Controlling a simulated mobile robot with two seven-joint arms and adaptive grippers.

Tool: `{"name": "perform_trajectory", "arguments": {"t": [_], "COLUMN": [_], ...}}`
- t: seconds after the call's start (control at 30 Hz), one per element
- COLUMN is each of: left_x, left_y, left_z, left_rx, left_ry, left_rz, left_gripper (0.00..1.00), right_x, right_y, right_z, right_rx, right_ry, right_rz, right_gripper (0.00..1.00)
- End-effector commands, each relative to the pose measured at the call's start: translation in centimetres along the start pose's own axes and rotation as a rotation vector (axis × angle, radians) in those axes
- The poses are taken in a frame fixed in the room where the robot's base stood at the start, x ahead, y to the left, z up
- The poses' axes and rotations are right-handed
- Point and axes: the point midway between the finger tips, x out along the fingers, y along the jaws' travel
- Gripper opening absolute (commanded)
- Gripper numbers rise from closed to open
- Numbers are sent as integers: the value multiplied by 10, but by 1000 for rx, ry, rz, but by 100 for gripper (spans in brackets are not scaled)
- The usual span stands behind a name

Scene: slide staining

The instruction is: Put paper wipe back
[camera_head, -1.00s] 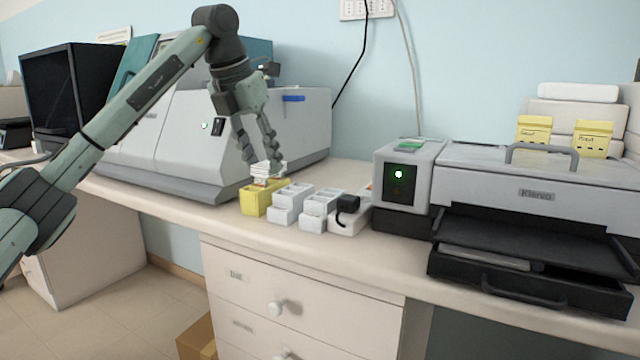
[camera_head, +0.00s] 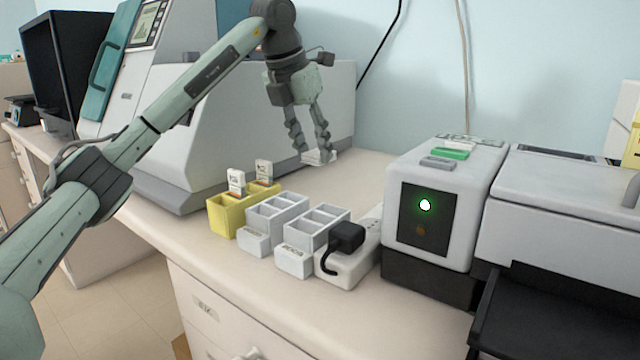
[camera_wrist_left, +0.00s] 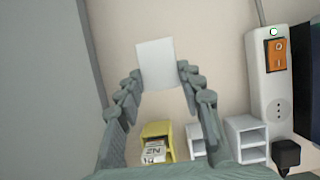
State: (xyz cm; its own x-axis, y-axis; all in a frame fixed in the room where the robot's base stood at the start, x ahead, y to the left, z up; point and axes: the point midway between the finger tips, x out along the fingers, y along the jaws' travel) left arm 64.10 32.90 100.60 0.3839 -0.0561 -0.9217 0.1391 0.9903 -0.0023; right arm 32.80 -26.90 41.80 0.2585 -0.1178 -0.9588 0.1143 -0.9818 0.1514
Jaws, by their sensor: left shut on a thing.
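The paper wipe (camera_head: 318,158) is a small white flat piece between the fingertips of my left gripper (camera_head: 312,154). In the left wrist view it is a plain white rectangle (camera_wrist_left: 156,60), with a fingertip on each side. My left gripper is shut on it and points down over the counter, behind the row of small boxes. I cannot tell whether the wipe touches the counter. My right gripper is in neither view.
A yellow box (camera_head: 221,217) holds labelled pieces. White divided boxes (camera_head: 266,218) and a power strip (camera_head: 345,268) with a black plug (camera_head: 346,237) stand beside it. A large grey machine (camera_head: 230,130) stands left. Bare counter (camera_head: 365,170) lies behind the boxes.

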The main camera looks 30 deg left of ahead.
Motion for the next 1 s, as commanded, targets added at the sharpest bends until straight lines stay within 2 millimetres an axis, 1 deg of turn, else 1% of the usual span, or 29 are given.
{"name": "perform_trajectory", "arguments": {"t": [0.03, 0.1, 0.2, 0.33, 0.53, 0.87, 0.9, 1.0], "left_x": [11, 20, 28, 38, 62, 66, 66, 66], "left_y": [1, 1, 0, 0, 0, 0, 0, 0], "left_z": [-5, -9, -12, -16, -27, -28, -28, -28], "left_rx": [0, 0, 0, 1, 0, 0, 0, 0], "left_ry": [4, 2, 0, 2, 2, 0, 0, 0], "left_rz": [1, 1, 0, 1, 1, 0, 0, 0], "left_gripper": [14, 14, 14, 14, 14, 14, 38, 51], "right_x": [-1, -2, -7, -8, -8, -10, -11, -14], "right_y": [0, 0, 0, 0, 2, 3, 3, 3], "right_z": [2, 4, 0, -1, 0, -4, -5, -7], "right_rx": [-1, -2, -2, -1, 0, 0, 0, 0], "right_ry": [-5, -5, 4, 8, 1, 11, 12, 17], "right_rz": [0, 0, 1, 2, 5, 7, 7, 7], "right_gripper": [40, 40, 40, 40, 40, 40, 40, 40]}}
